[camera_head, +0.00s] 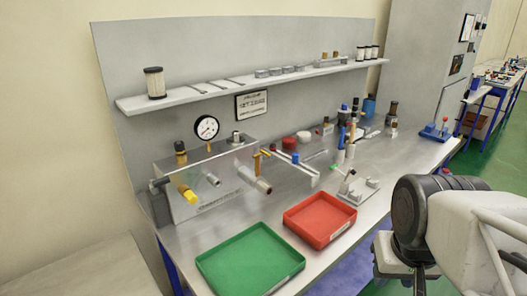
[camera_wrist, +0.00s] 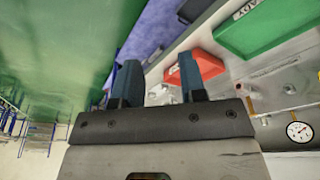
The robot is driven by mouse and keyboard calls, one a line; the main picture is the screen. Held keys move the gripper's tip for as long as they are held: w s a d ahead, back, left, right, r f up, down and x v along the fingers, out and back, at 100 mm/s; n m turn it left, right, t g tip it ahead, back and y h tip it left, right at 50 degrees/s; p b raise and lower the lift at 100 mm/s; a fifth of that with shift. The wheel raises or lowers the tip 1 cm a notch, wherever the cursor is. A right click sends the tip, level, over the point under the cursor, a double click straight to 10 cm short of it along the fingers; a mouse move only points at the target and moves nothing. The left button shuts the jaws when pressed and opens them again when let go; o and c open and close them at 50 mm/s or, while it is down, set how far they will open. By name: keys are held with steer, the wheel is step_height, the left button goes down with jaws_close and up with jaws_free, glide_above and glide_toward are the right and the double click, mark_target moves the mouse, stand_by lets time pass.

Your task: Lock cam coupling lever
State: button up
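A metal box-shaped unit (camera_head: 200,165) stands at the left of the bench. A grey cylindrical fitting (camera_head: 254,180) sticks out of its right side, with an upright orange-yellow lever (camera_head: 257,161) beside it; these look like the cam coupling and its lever, but they are small. The wrist view shows a similar yellow part (camera_wrist: 250,107) at the right. I cannot tell the lever's exact seating. My gripper (camera_wrist: 159,64) is open and empty, its two dark fingers well apart, away from the unit. The head view shows only my arm, at lower right.
A green tray (camera_head: 238,276) and a red tray (camera_head: 315,235) lie along the bench's front. A gauge (camera_head: 206,128) and a yellow knob (camera_head: 187,194) are on the unit. A grey fixture (camera_head: 358,192) and several bottles and tools stand to the right. A shelf (camera_head: 230,88) overhangs the back.

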steer(key=shift+w+a+r, duration=0.1)
steer(key=shift+w, duration=0.05)
steer(key=c, duration=0.5)
steer(key=shift+w+a, duration=0.2)
steer(key=shift+w, duration=0.1)
jaws_close()
steer(key=w+a+r+m+t+y, duration=0.1)
steer(key=w+a, duration=0.4)
steer(key=w, duration=0.6)
steer(key=w+a+r+m+t+y, duration=0.2)
steer(key=w+a+r+m+y, duration=0.1)
steer(key=w, duration=0.8)
steer(key=w+a+r+m+t+y, duration=0.2)
steer(key=w+a+m+y, duration=0.2)
steer(key=w+a, duration=0.5)
steer(key=shift+w+a+m, duration=0.25)
steer(key=shift+w+m, duration=0.15)
steer(key=shift+w, duration=0.8)
